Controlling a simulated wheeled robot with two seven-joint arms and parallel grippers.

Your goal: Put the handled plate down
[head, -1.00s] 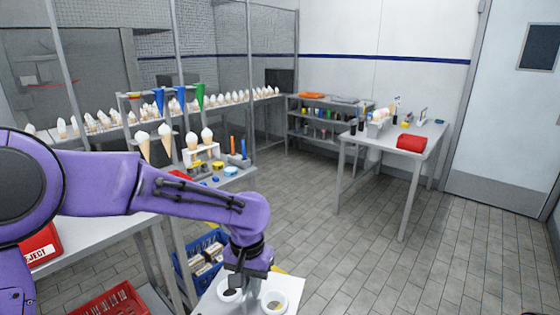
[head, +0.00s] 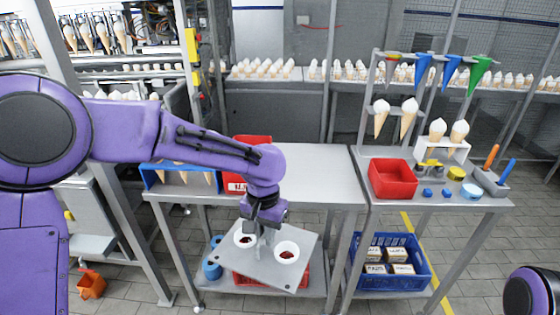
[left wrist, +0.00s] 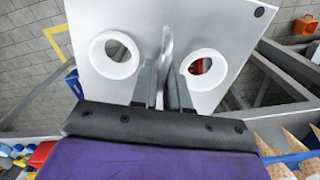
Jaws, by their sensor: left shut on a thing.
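The handled plate (head: 262,272) is a grey square plate with two white rings and an upright handle between them. My left gripper (head: 264,228) is shut on the handle and holds the plate in the air, in front of the middle steel table's front edge. In the left wrist view, the plate (left wrist: 235,28) fills the top, and its pale handle (left wrist: 167,45) stands between the fingers of the left gripper (left wrist: 163,80). My right gripper is not in view.
The middle steel table (head: 315,172) has a clear top at its centre and right. A red bin (head: 252,142) and a blue cone rack (head: 160,184) stand at its left. The right-hand table holds a red tray (head: 392,180). A blue crate (head: 418,262) sits below.

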